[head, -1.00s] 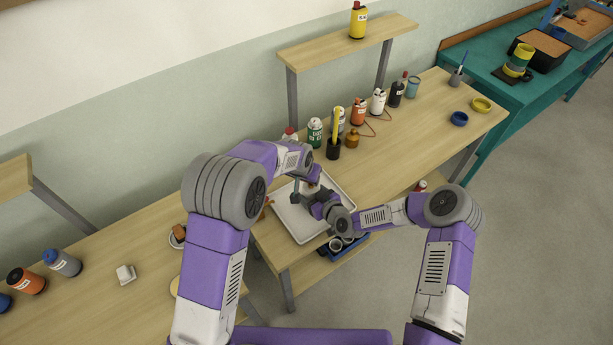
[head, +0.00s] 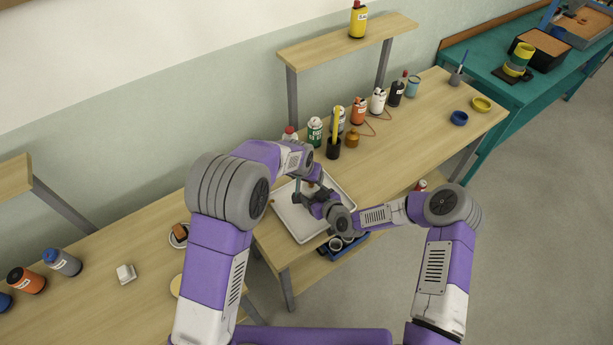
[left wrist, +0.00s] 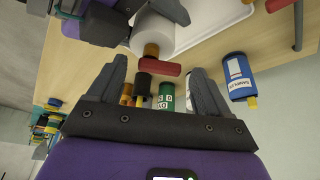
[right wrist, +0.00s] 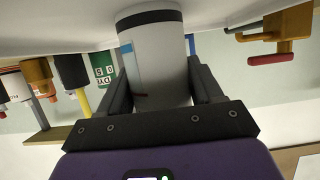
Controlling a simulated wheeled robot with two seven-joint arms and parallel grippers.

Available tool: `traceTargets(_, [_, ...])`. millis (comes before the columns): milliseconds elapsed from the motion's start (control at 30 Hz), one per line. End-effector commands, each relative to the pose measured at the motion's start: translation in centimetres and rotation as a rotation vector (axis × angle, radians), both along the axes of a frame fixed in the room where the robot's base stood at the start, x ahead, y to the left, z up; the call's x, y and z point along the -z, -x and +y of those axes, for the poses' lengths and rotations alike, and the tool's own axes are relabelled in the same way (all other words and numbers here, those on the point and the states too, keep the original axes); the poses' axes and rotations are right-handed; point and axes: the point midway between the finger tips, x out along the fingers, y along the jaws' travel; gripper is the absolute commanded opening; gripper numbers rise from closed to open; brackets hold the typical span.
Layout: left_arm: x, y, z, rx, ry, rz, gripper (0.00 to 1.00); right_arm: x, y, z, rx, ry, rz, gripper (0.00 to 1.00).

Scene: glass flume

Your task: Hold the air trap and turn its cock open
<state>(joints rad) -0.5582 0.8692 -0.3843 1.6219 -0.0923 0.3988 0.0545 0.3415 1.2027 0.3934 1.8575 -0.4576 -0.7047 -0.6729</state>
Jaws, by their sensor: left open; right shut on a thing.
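The air trap (left wrist: 154,28) is a pale cylinder with a brass cock (left wrist: 151,50) and a red lever (left wrist: 160,67). In the right wrist view my right gripper (right wrist: 156,66) is shut on its body (right wrist: 160,45), one finger on each side. My left gripper (left wrist: 157,72) is open. In its wrist view the lever lies across the gap near the fingertips; I cannot tell whether they touch it. In the head view my right gripper (head: 304,197) is over the white tray (head: 296,226), with my left wrist just above; the arms largely hide the trap.
Another brass fitting with a red handle (right wrist: 273,57) shows in the right wrist view. Several bottles, including a green one (head: 315,130), and a black cup (head: 333,149) stand behind the tray. A blue tray (head: 346,246) is below the table's front edge.

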Motion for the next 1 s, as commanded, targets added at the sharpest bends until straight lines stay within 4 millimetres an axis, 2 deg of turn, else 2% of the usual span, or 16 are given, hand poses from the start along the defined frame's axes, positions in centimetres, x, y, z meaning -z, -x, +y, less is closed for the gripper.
traceTargets(167, [-0.7,0.2,0.0,0.001,0.001,-0.002,0.79,0.0,0.0,0.0,0.0,0.001,0.001,0.3])
traceTargets(267, [-2.1,0.7,0.2,0.0,0.002,-0.003,0.79,0.0,0.0,0.0,0.0,0.001,0.001,0.3])
traceTargets(500, [-6.9,2.6,0.7,0.002,0.003,-0.004,0.79,0.0,0.0,0.0,0.0,0.001,0.001,0.3])
traceTargets(700, [-9.9,3.9,1.2,0.0,0.002,-0.003,0.79,0.0,0.0,0.0,0.0,0.001,0.001,0.3])
traceTargets(833, [-10.9,4.3,1.3,0.0,0.001,-0.001,0.79,0.0,0.0,0.0,0.0,0.0,0.0,0.3])
traceTargets(1000, [-11.1,4.4,1.4,0.001,0.0,0.0,0.79,0.0,0.0,0.0,0.0,0.0,0.0,0.3])
